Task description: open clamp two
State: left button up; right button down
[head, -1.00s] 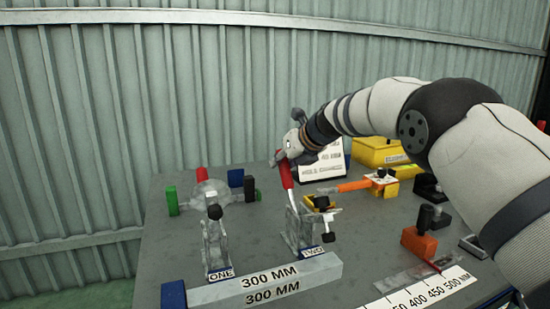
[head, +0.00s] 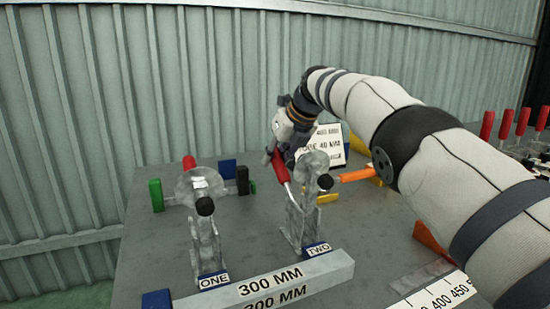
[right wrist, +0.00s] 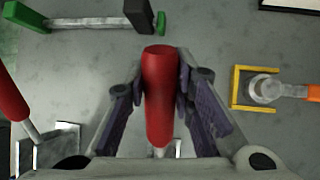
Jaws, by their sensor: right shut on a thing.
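Clamp two (head: 302,215) stands behind the plate marked TWO (head: 317,249). Its red handle (head: 280,168) leans back, away from the ruler bar. Its metal arm is raised, with a black tip (head: 325,181) at the upper right. My right gripper (head: 280,150) is shut on the red handle from above and behind. In the right wrist view the red handle (right wrist: 160,105) lies between both purple-padded fingers. The clamp's lower parts are mostly hidden there by the gripper body. My left gripper is not in view.
A 300 MM bar (head: 268,283) lies in front. A tool with an orange handle (head: 355,175) is close on the right. A sign (head: 327,143) stands behind.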

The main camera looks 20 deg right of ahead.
jog(key=shift+s+f, duration=0.1)
jog(key=shift+f, duration=0.35)
jog(key=c, duration=1.3)
grip_release()
jog(key=shift+r, duration=0.1)
jog(key=shift+c, duration=0.2)
jog(key=shift+r, duration=0.2)
jog(key=v, duration=1.1)
jog(key=shift+s+r, duration=0.2)
jog(key=shift+r, duration=0.15)
